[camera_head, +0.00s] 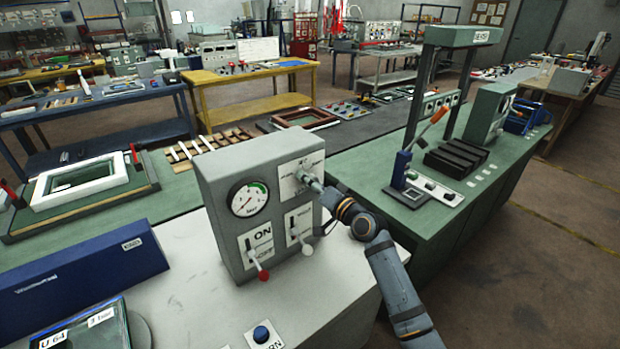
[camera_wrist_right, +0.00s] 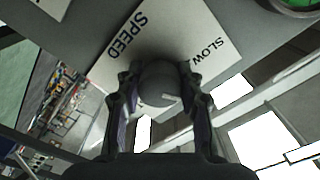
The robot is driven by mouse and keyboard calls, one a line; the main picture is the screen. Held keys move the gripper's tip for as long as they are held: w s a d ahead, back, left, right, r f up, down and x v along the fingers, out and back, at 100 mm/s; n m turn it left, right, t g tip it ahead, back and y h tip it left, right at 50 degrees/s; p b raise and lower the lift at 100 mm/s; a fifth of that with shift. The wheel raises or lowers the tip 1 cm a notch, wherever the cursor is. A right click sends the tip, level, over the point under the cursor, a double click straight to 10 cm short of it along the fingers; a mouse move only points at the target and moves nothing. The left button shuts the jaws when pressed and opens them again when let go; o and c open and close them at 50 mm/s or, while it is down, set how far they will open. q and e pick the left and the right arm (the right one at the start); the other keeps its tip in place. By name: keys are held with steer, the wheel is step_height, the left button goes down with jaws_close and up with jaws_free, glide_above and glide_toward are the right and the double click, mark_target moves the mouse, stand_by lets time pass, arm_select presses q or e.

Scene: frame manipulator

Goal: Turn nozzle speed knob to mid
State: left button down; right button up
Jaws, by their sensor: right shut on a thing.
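The grey control box (camera_head: 212,200) stands on the white table. Its upper right panel carries a white plate (camera_head: 290,186), which shows in the right wrist view with "SPEED" and "SLOW" (camera_wrist_right: 199,45). The round grey speed knob (camera_wrist_right: 160,80) sits on this plate, with a light pointer mark towards its lower right edge in that view. My right gripper (camera_head: 313,184) reaches the plate from the right; in the wrist view its two fingers (camera_wrist_right: 158,88) are shut on the knob's sides. The fingers hide part of the plate's lettering. My left gripper is not in view.
A blue box (camera_head: 80,285) and a tablet-like display (camera_head: 85,328) lie to the left. A blue button (camera_head: 261,333) is at the front. A green workbench (camera_head: 450,225) stands to the right.

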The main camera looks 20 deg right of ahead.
steer(key=m+p, duration=0.2)
steer(key=m, duration=0.3)
steer(key=shift+m, duration=0.3)
stand_by(0.4)
steer(key=o, duration=1.2)
steer(key=shift+s+d, duration=0.1)
steer(key=shift+s, duration=0.05)
steer(key=v, duration=1.1)
steer(key=shift+s, duration=0.35)
steer(key=shift+d, duration=0.1)
